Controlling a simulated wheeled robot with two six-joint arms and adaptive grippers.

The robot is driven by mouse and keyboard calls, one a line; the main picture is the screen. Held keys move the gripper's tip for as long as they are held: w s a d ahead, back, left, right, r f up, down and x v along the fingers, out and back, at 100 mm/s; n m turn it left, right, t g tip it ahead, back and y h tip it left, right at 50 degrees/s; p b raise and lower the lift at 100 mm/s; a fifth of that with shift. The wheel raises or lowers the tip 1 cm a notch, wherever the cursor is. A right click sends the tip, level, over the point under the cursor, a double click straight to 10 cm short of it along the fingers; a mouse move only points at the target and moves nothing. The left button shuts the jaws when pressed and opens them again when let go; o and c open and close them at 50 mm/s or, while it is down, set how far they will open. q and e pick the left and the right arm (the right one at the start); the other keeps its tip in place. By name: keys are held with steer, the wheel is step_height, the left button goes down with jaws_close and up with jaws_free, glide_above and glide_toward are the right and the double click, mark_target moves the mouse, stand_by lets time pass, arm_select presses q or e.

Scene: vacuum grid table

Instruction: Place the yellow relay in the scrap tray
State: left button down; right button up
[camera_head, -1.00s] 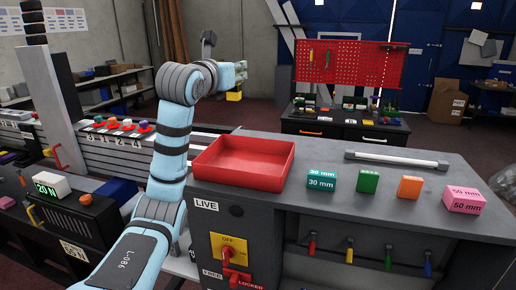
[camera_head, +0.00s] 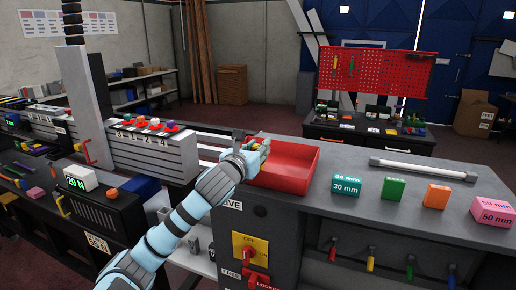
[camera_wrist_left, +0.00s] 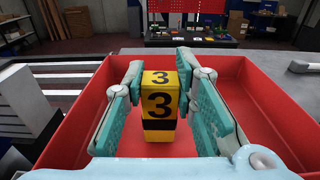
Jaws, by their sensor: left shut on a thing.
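The yellow relay (camera_wrist_left: 160,104), a block marked with a black 3 and a dark band low down, is between the fingers of my left gripper (camera_wrist_left: 161,82) in the left wrist view. The gripper is shut on it. In the head view my left gripper (camera_head: 258,149) is at the left part of the red scrap tray (camera_head: 290,184), with a little of the relay's yellow showing. The wrist view shows the tray's red floor and walls (camera_wrist_left: 262,100) around and beyond the relay. I cannot tell how high the relay is above the floor. My right gripper is not in view.
On the grey bench right of the tray stand a teal 30 mm block (camera_head: 346,185), a green block (camera_head: 393,189), an orange block (camera_head: 437,196) and a pink 50 mm block (camera_head: 492,211). A white bar (camera_head: 422,168) lies behind them. A numbered rail (camera_head: 150,150) stands left.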

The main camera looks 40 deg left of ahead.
arm_select(q)
steer(key=c, duration=1.8)
jaws_free()
steer(key=shift+f, duration=0.15)
steer(key=o, duration=0.5)
steer(key=shift+w, duration=0.15)
